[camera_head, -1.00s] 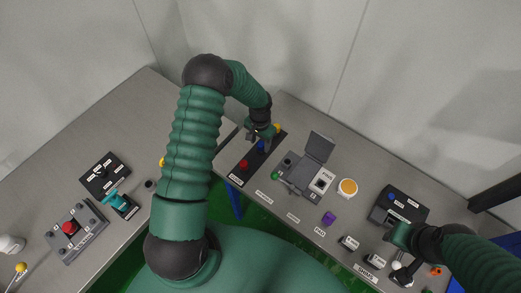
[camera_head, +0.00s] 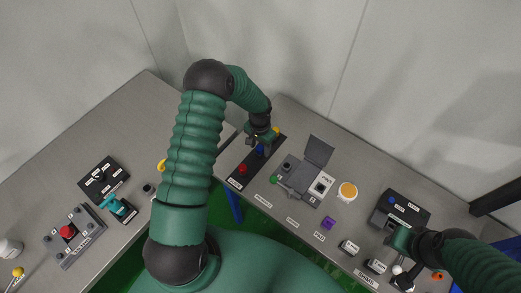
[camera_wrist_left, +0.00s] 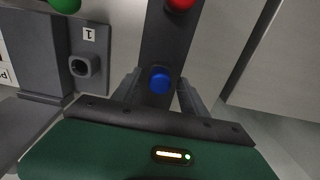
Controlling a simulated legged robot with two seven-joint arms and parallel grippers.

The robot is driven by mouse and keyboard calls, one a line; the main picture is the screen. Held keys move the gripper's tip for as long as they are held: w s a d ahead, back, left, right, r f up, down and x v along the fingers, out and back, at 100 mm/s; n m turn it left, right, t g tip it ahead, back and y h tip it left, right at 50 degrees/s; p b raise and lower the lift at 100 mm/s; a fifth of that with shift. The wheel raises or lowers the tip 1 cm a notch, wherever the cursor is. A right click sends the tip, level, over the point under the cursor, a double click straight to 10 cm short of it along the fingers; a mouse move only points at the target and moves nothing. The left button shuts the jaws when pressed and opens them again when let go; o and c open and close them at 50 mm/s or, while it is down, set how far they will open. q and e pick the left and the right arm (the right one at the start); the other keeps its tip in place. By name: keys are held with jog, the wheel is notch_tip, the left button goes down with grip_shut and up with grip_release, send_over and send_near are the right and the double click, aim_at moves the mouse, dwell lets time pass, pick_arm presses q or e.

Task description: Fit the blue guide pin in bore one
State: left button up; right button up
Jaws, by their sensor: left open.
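The blue guide pin (camera_head: 260,149) stands in a dark rack (camera_head: 241,168) between a red-topped pin and a yellow one. It shows in the left wrist view (camera_wrist_left: 160,79) as a round blue head between two finger tips. My left gripper (camera_wrist_left: 160,88) is open above the rack, a finger on either side of the blue head; I cannot tell whether they touch it. Bore one (camera_wrist_left: 82,66) is a square-collared hole marked 1 on a grey block, to the left in the wrist view. My right gripper (camera_head: 402,268) is at the lower right, its jaws unclear.
A grey fixture with a raised lid (camera_head: 318,151) stands right of the rack. A red-button box (camera_head: 68,233) stands on the left bench.

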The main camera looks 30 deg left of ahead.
aim_at(260, 147)
pick_arm(q)
jog(key=shift+d, duration=0.1)
grip_shut()
dwell(0.3)
dwell(1.2)
jog(key=shift+r+p, duration=2.1)
jog(key=shift+r, duration=0.9)
notch_tip(260, 147, up, 4)
jog(key=p, duration=0.3)
